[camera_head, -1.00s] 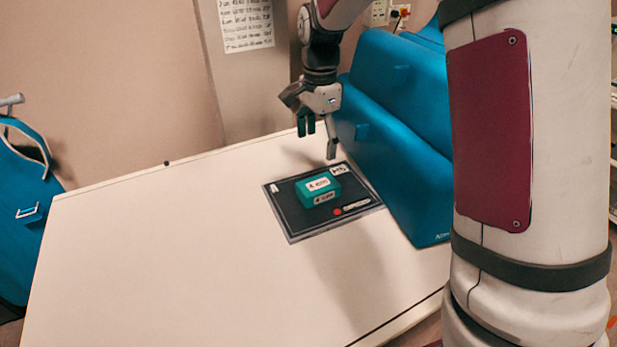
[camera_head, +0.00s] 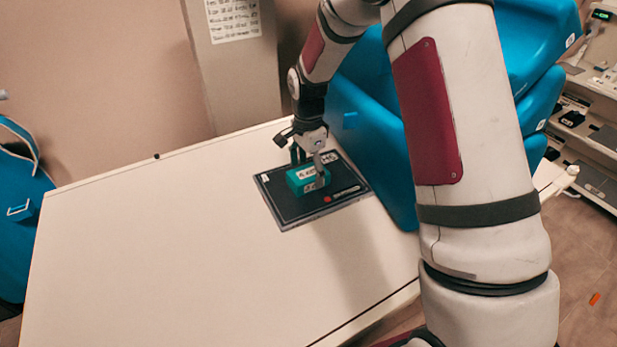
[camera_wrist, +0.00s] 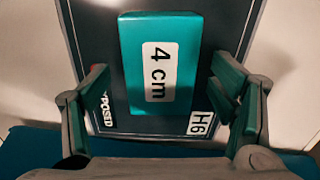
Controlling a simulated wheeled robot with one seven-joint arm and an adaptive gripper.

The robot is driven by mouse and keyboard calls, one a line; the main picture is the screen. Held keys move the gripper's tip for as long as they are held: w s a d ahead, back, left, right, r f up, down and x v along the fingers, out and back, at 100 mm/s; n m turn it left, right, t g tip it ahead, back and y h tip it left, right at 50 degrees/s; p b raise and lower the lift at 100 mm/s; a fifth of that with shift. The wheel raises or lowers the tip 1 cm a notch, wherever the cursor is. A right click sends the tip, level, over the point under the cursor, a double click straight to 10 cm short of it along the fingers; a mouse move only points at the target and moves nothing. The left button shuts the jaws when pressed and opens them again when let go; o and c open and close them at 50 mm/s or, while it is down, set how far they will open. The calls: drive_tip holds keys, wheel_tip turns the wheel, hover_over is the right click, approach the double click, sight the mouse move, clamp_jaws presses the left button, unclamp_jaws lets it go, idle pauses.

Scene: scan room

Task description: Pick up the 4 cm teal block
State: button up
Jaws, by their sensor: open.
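The teal block (camera_head: 301,184) lies on a dark framed plate (camera_head: 273,194) on the white table. In the wrist view the block (camera_wrist: 133,62) shows a white label reading "4 cm" on its top. My gripper (camera_head: 308,170) is low over the block, with its fingers close to the block's far and right sides in the head view. In the wrist view my gripper (camera_wrist: 163,105) is open, one finger to each side of the block, with gaps between. The fingers partly hide the block in the head view.
The white table (camera_head: 190,250) is clear to the left and front of the plate. Large blue padded shapes (camera_head: 375,130) stand close at the right of the plate. A wall panel (camera_head: 235,75) with a paper sheet rises behind. Shelves (camera_head: 595,130) stand at the far right.

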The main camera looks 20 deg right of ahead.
drive_tip(key=shift+f, duration=0.95)
drive_tip(key=c, duration=1.4)
drive_tip(key=shift+r, duration=0.15)
drive_tip(key=shift+c, duration=0.2)
